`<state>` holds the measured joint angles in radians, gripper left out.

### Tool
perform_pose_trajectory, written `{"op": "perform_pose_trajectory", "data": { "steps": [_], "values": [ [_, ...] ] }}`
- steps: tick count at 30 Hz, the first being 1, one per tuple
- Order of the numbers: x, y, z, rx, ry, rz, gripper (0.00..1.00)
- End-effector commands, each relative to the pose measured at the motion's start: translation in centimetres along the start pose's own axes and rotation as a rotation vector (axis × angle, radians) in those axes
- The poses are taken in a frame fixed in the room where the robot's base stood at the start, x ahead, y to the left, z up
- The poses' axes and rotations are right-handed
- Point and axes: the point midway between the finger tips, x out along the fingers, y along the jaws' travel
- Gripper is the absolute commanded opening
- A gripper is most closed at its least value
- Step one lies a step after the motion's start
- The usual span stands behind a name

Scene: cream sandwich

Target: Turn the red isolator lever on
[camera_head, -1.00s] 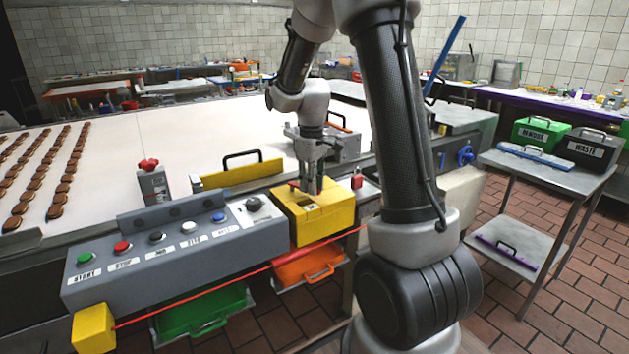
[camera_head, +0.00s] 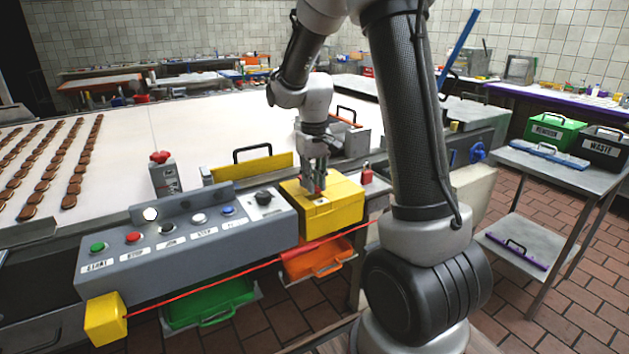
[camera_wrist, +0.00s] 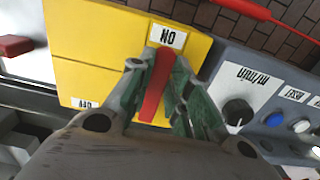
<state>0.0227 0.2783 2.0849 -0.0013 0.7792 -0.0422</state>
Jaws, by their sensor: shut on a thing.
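The yellow isolator box (camera_head: 345,212) stands at the right end of the grey control panel. In the wrist view its yellow face (camera_wrist: 85,35) carries an ON label (camera_wrist: 167,37) and an OFF label (camera_wrist: 84,103). The red lever (camera_wrist: 158,85) lies between my fingers, one end reaching the ON label and away from the OFF label. My gripper (camera_wrist: 155,95) is shut on the lever. In the head view my gripper (camera_head: 317,186) is low over the box and mostly covers the lever.
The grey control panel (camera_head: 190,250) with buttons and a knob (camera_head: 263,198) is close beside the box. A white round lamp (camera_head: 150,214) shows on it. A red padlock (camera_head: 367,173) and yellow guard (camera_head: 250,168) are near. A red cord (camera_head: 200,292) runs along the front.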

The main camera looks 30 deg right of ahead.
Motion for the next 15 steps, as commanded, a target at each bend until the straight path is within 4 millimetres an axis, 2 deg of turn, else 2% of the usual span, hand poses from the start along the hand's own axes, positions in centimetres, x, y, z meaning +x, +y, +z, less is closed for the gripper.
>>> {"op": "perform_pose_trajectory", "data": {
  "steps": [6, 7, 10, 15],
  "values": [
    [-0.09, -0.03, -0.12, 0.004, 0.004, -0.001, 0.00],
    [-0.09, -0.03, -0.13, 0.004, 0.004, -0.001, 0.23],
    [-0.08, -0.03, -0.11, 0.003, 0.004, -0.001, 0.41],
    [-0.05, -0.02, -0.07, 0.002, 0.002, -0.001, 0.41]
  ]
}}
